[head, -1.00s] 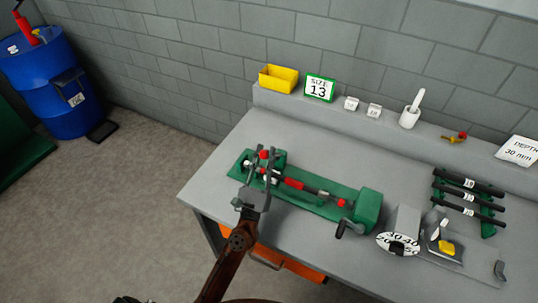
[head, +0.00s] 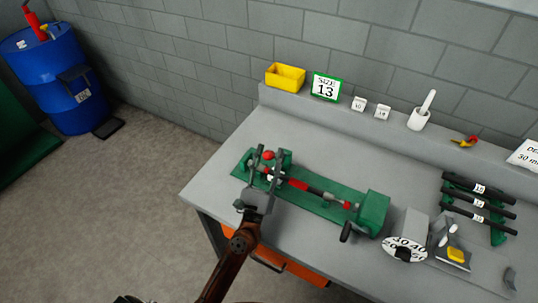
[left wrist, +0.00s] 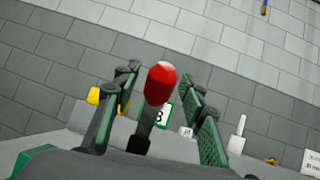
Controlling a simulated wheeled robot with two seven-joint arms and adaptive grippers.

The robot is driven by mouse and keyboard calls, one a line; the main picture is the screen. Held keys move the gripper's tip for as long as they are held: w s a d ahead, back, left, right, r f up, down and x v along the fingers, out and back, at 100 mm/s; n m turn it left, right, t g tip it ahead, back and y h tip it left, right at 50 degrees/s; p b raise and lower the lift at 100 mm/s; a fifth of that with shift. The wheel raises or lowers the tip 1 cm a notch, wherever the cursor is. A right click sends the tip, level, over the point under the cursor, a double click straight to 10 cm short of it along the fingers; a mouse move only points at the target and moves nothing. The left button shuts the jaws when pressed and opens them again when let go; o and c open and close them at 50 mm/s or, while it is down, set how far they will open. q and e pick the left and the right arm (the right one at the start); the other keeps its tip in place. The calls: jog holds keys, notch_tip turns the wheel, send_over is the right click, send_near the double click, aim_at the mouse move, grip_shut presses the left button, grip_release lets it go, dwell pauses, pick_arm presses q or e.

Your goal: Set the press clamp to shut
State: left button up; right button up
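The press (head: 330,207) is a green bench unit with a dark rod and a red sleeve along it. A red-knobbed lever (head: 268,155) stands at its left end, likely the press clamp's handle. My left gripper (head: 268,159) reaches over that end with its fingers apart, one on each side of the knob. In the left wrist view the red knob (left wrist: 161,83) on its dark stem stands between the green-padded fingers, with gaps on both sides. The clamp's jaw is hidden behind the gripper. My right gripper is not in view.
A rack of dark bars (head: 478,205), a dial gauge (head: 404,248) and a small yellow-topped device (head: 455,255) are to the right. The bench behind the press is clear.

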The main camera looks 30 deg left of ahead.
pick_arm(q)
jog(key=v, duration=1.2)
jog(key=shift+c, duration=0.5)
